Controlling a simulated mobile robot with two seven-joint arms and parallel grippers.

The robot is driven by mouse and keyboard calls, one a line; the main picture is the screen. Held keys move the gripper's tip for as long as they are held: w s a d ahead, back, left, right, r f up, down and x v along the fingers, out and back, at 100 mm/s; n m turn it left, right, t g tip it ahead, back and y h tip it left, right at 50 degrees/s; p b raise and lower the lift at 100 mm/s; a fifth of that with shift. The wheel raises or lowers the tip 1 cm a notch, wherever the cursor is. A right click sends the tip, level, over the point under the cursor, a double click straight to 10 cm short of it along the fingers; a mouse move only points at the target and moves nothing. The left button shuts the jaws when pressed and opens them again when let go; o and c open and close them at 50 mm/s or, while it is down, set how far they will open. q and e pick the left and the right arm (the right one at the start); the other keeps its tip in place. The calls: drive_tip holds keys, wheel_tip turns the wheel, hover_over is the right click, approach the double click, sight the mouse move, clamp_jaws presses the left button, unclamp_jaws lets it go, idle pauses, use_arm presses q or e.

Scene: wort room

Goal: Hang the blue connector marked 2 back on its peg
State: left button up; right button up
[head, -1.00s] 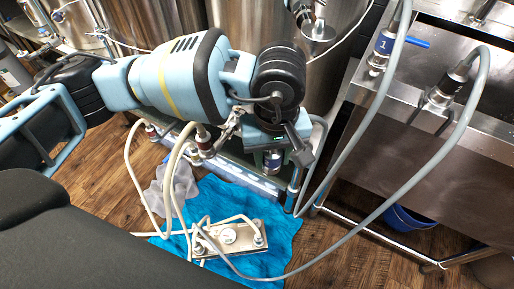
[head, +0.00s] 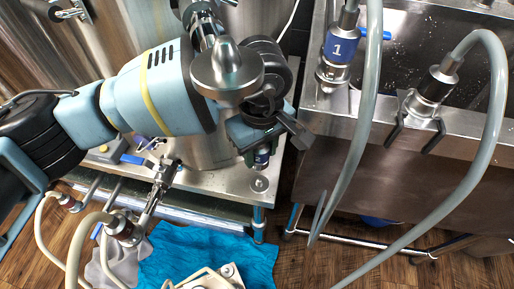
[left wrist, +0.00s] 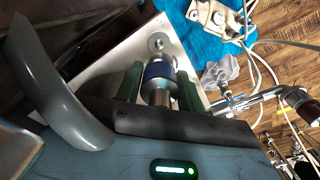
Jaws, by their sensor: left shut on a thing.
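My left gripper (head: 255,140) is shut on a connector with a dark blue band (head: 262,157). It points downward just above the steel shelf by the tank. In the left wrist view the connector (left wrist: 158,72) sits between the two fingers (left wrist: 158,88), and its metal end faces a small round metal piece (left wrist: 157,42) on the shelf. That round piece also shows in the head view (head: 259,184), apart from the connector. I cannot read a number on the held connector, and I cannot tell which part is its peg. My right gripper is not in view.
A blue connector marked 1 (head: 340,48) hangs at the sink's edge (head: 365,115). Another hose connector (head: 430,95) sits in a dark forked holder to its right. Grey hoses loop down in front of the sink. A blue cloth (head: 205,250) lies on the floor.

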use_arm(q)
drive_tip(key=shift+w, duration=0.2)
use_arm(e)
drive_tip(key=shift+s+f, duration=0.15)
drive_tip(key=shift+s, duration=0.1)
use_arm(q)
drive_tip(key=shift+s, duration=0.1)
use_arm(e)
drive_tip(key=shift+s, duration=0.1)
